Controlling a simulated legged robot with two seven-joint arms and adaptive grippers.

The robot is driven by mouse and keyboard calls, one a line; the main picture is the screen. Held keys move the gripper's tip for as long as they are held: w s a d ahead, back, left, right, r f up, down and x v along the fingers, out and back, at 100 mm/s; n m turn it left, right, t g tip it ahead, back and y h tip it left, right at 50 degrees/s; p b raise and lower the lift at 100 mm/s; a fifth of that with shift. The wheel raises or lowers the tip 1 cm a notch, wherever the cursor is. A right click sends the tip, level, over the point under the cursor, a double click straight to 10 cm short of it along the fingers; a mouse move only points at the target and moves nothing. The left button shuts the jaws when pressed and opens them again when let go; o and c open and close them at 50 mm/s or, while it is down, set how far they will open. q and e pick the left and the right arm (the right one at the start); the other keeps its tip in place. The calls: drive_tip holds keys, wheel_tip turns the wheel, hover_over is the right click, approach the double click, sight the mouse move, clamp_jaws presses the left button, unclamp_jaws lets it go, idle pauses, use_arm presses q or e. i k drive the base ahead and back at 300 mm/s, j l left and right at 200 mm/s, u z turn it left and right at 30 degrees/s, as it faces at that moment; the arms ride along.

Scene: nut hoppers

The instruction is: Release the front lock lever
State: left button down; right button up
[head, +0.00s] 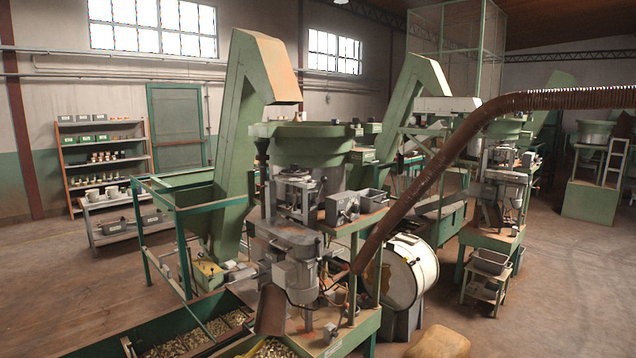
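No part that I can clearly tell as the front lock lever shows in the head view. The closest machine (297,250) stands in the middle, a grey metal assembly with a motor-like cylinder under a wide green bowl (305,145). Small knobs and handles on it are too small to tell apart. A grey box (342,207) with a round fitting sits on a green stand to its right. Neither of my grippers is in view.
Green troughs of small metal parts (190,340) lie at the lower left. A brown ribbed hose (440,168) crosses from the right to the machine. A white-faced drum (408,272) and a tan rounded object (439,342) stand right of it. Floor (560,290) is open at right.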

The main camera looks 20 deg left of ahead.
sight(316, 200)
drive_tip(key=i+l+u, duration=0.35)
drive_tip(key=i+l, duration=0.4)
drive_tip(key=i, duration=0.25)
drive_tip(key=i+l+u, duration=0.3)
drive_tip(key=i+l, duration=0.6)
drive_tip(key=l, duration=0.15)
